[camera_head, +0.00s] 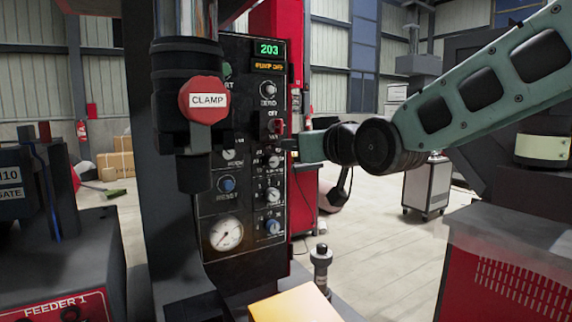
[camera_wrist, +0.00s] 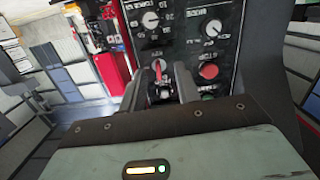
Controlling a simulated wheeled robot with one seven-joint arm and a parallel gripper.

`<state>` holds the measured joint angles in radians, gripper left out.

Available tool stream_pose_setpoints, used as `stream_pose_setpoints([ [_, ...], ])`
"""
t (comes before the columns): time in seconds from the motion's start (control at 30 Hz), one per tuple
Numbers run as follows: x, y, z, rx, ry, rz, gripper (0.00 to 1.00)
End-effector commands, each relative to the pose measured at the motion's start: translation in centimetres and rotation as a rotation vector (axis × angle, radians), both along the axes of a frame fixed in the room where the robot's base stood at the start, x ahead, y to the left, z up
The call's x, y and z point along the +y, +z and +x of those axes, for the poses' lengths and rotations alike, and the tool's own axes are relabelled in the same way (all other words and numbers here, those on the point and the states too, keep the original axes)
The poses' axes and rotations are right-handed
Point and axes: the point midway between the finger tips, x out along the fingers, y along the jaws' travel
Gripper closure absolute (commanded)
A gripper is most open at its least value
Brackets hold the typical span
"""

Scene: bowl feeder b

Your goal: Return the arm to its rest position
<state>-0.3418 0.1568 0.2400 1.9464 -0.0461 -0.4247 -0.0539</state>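My arm reaches in from the right in the head view, and my gripper (camera_head: 290,145) is at the right edge of the black control panel (camera_head: 240,185), beside its switches. In the wrist view, my gripper (camera_wrist: 165,82) points at the panel (camera_wrist: 255,45), its dark fingers close to a small switch with a red lever (camera_wrist: 158,68). I cannot tell whether the fingers touch the switch or how far they are apart. The panel's display (camera_head: 268,48) reads 203, with an amber "PUMP OFF" line below it.
A red CLAMP button (camera_head: 203,100) on a dark column stands left of the panel. A yellow block (camera_head: 295,305) and a metal post (camera_head: 321,268) are below. A red-and-grey machine (camera_head: 505,265) is at lower right. Open floor (camera_head: 375,245) lies behind my arm.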

Motion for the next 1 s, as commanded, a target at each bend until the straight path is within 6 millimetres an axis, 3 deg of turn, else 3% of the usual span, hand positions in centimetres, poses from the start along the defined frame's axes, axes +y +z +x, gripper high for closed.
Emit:
stream_pose_setpoints([
  [0.17, -0.9, -8.6, -7.0, 0.322, 0.031, -0.184, 0.67],
  [0.3, -3.5, -15.3, -14.4, 0.594, 0.046, -0.354, 0.67],
  [0.5, -9.0, -21.8, -25.4, 0.935, 0.052, -0.593, 0.67],
  [0.6, -11.7, -23.4, -29.6, 1.06, 0.048, -0.686, 0.67],
  [0.73, -14.0, -24.5, -33.1, 1.164, 0.041, -0.764, 0.67],
  [0.83, -14.7, -24.7, -34.3, 1.197, 0.039, -0.788, 0.67],
  [1.0, -14.9, -24.8, -34.5, 1.204, 0.037, -0.793, 0.67],
])
